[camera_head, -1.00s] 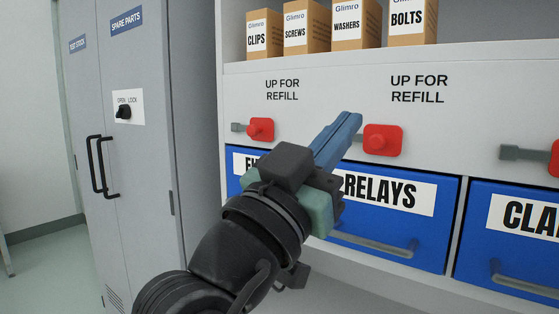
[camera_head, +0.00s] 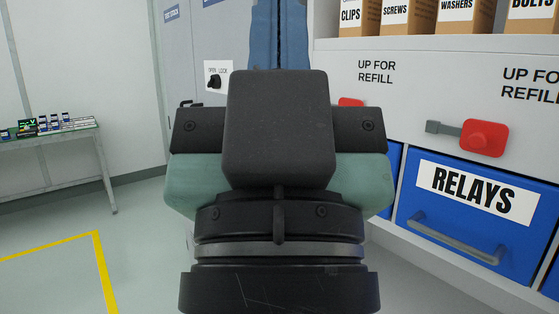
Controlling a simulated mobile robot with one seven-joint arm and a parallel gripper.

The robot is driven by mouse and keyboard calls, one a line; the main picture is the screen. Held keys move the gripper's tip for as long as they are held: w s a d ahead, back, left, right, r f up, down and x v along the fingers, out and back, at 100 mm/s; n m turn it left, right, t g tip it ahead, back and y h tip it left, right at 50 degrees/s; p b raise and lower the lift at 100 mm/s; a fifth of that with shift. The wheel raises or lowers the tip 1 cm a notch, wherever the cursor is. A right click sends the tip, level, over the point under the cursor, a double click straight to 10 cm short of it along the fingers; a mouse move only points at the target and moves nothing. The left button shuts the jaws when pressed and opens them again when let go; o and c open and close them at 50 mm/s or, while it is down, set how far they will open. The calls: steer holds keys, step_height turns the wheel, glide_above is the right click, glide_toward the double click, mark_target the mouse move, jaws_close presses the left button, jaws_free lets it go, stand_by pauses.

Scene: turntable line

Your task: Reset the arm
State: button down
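My gripper (camera_head: 279,25) fills the middle of the head view, close to the camera and upright. Its two blue fingers lie side by side with only a thin dark line between them, shut with nothing visible in them. The fingertips reach the top edge of the picture. The black and green gripper body and wrist hide the floor and part of the cabinets behind.
On the right is a shelf unit with a blue RELAYS drawer (camera_head: 470,215), a red lever (camera_head: 484,138) above it and cardboard boxes (camera_head: 408,16) on top. A grey cabinet (camera_head: 200,50) stands behind. A table (camera_head: 50,138) with small items is at left. Floor at left is open, with yellow tape (camera_head: 104,270).

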step_height(320, 180, up, 21)
steer(key=p, duration=1.9)
steer(key=shift+r, duration=0.15)
